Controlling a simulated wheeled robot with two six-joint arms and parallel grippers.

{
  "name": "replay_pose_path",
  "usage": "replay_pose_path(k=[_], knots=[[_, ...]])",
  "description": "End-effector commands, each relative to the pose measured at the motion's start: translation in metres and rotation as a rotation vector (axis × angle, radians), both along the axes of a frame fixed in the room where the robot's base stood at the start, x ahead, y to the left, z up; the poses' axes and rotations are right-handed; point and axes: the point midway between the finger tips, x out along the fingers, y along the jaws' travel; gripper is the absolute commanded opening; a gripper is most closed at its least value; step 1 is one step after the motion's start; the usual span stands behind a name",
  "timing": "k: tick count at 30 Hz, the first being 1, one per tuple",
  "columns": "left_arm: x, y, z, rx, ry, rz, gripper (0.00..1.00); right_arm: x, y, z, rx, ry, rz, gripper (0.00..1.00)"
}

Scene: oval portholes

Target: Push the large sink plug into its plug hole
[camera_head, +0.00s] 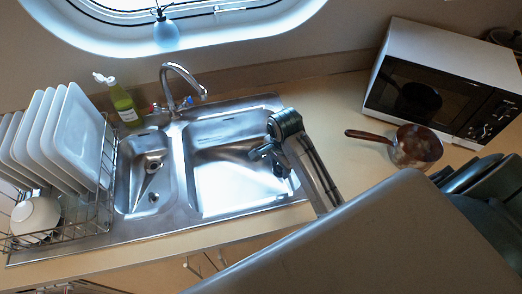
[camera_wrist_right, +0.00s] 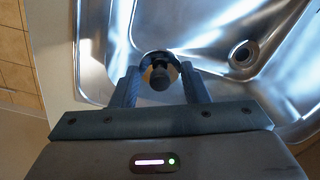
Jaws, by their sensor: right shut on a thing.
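The large sink plug (camera_wrist_right: 160,76), with a dark knob and a round rim, is between the fingers of my right gripper (camera_wrist_right: 160,82) in the wrist view. The gripper is shut on it. The plug hole (camera_wrist_right: 242,54) is an open dark ring in the basin floor, to the right of the plug and apart from it. In the head view my right gripper (camera_head: 260,152) is over the large right basin (camera_head: 225,185); the plug cannot be made out there, and the hole (camera_head: 281,168) is partly hidden by my arm. My left gripper is not in view.
A small basin (camera_head: 139,170) with dark fittings lies left of the large one. The tap (camera_head: 180,80) stands behind them. A dish rack with plates (camera_head: 75,135) is at left. A pan (camera_head: 416,146) and a microwave (camera_head: 440,85) are at right.

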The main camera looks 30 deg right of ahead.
Motion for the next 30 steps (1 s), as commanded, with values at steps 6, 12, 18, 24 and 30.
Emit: replay_pose_path(k=[6, 12, 18, 24, 30], knots=[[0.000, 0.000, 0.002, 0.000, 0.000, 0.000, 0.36, 0.016, -0.003, 0.000, -0.001, -0.002, -0.001, 0.19], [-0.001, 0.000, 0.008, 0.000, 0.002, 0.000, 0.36, 0.080, -0.015, 0.003, -0.005, -0.002, -0.002, 0.19], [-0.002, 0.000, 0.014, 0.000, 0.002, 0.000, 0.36, 0.152, -0.031, 0.015, -0.005, -0.002, -0.004, 0.19], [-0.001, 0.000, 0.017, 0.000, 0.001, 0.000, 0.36, 0.198, -0.042, 0.028, -0.002, 0.000, -0.007, 0.19], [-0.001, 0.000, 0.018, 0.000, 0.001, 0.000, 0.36, 0.213, -0.046, 0.031, 0.000, 0.001, -0.007, 0.19]])
